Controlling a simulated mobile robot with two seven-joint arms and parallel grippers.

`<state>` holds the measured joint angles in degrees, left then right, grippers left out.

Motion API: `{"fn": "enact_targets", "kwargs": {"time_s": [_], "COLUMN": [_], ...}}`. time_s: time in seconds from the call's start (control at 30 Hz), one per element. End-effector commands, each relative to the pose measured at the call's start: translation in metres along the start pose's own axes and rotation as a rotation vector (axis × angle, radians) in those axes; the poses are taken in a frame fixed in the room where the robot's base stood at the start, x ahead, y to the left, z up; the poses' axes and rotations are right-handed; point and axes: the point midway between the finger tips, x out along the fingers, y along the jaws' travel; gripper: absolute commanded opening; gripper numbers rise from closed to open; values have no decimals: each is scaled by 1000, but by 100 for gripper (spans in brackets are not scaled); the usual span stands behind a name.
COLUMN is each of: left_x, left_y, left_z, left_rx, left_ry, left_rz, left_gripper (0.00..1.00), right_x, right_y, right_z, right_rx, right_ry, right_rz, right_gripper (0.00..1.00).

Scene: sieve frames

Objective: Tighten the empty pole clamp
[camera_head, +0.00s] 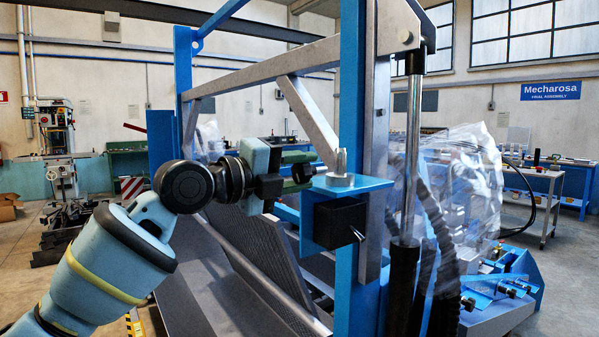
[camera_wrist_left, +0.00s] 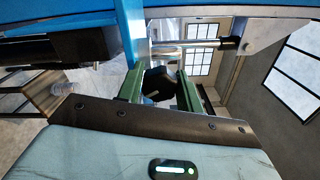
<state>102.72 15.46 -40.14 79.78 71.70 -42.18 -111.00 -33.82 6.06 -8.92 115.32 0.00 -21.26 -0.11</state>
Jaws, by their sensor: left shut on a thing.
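My left gripper (camera_head: 304,172) reaches in from the left to a blue bracket (camera_head: 362,184) on the upright blue post. In the left wrist view its two green fingers (camera_wrist_left: 160,88) stand on either side of a dark faceted knob (camera_wrist_left: 160,82), and are shut on it. The knob also shows as a small dark piece between the fingers in the head view (camera_head: 304,173). A silver metal fitting (camera_head: 341,169) stands upright on the bracket. A black block (camera_head: 339,222) sits beneath it. I cannot tell which part is the pole clamp's body. My right gripper is out of view.
The blue post (camera_head: 350,90) and a grey slanted beam (camera_head: 310,115) stand close to the gripper. A black-and-silver cylinder (camera_head: 405,240) and hoses are right of the post. Plastic sheeting (camera_head: 460,180) hangs behind. A ribbed grey panel (camera_head: 250,255) slopes below my arm.

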Motion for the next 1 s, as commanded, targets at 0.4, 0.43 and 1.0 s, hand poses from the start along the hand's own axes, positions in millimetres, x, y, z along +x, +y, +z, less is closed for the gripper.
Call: {"fn": "enact_targets", "kwargs": {"time_s": [0.4, 0.43, 1.0], "left_x": [0, 0, -47], "left_y": [0, 0, 2], "left_z": [0, 0, 1], "left_rx": [2, 2, 2], "left_ry": [-1, -1, -2], "left_rz": [0, 0, 1], "left_gripper": [58, 58, 58], "right_x": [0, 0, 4], "right_y": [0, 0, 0], "right_z": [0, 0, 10], "right_rx": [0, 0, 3], "right_ry": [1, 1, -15], "right_rz": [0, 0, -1], "right_gripper": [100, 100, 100]}}
